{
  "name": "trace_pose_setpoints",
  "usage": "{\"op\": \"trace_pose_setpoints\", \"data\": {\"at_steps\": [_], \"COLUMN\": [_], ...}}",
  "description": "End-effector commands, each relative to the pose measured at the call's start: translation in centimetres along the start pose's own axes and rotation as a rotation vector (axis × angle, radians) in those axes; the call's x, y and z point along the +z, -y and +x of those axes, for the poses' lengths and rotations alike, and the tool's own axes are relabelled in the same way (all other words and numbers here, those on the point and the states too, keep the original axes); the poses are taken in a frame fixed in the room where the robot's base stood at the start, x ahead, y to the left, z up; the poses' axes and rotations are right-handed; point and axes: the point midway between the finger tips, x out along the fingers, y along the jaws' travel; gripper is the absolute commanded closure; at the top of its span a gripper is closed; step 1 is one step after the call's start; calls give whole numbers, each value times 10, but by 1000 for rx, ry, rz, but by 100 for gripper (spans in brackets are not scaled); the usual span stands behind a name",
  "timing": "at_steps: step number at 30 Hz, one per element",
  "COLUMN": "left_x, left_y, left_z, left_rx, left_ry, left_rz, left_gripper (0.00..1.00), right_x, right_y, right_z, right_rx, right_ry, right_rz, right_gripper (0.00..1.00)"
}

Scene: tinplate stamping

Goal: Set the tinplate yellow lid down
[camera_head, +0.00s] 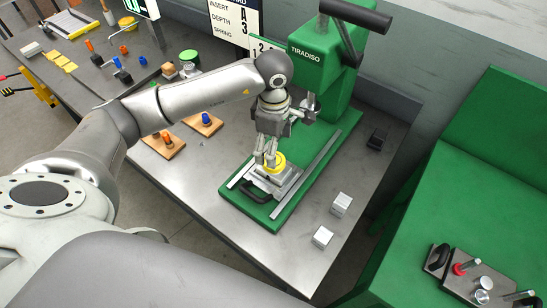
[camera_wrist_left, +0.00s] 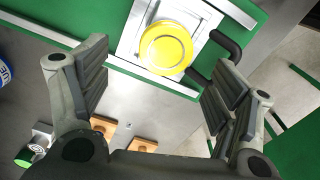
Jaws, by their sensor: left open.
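The yellow lid (camera_head: 279,160) lies flat on a silver die plate (camera_head: 285,179) on the green press base. In the left wrist view the whole round face of the lid (camera_wrist_left: 167,48) shows on the plate (camera_wrist_left: 133,40). My left gripper (camera_head: 268,163) is just over the lid in the head view and hides part of it. Its fingers are spread wide in the left wrist view (camera_wrist_left: 160,66), with nothing held. The lid is near the fingertips, and no finger visibly grips it. My right gripper is not in view.
The green press (camera_head: 315,62) stands behind the plate. A black handle (camera_head: 256,191) sticks out at the plate's front. Two silver blocks (camera_head: 341,204) (camera_head: 322,237) stand at right, and wooden bases with coloured knobs (camera_head: 203,124) at left. Bare table lies around the green base.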

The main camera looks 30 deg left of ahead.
Motion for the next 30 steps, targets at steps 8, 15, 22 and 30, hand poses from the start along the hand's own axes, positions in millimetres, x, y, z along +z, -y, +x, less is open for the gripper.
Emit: {"op": "trace_pose_setpoints", "data": {"at_steps": [8,15,22,30], "left_x": [0,-1,-1,-1], "left_y": [6,5,5,5], "left_z": [32,44,44,44], "left_rx": [-5,0,0,0], "left_ry": [0,0,0,0], "left_rz": [-2,0,0,-1], "left_gripper": [18,18,32,59], "right_x": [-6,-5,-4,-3], "right_y": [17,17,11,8], "right_z": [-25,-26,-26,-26], "right_rx": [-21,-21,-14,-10], "right_ry": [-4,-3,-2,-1], "right_rz": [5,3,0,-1], "right_gripper": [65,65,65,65]}}
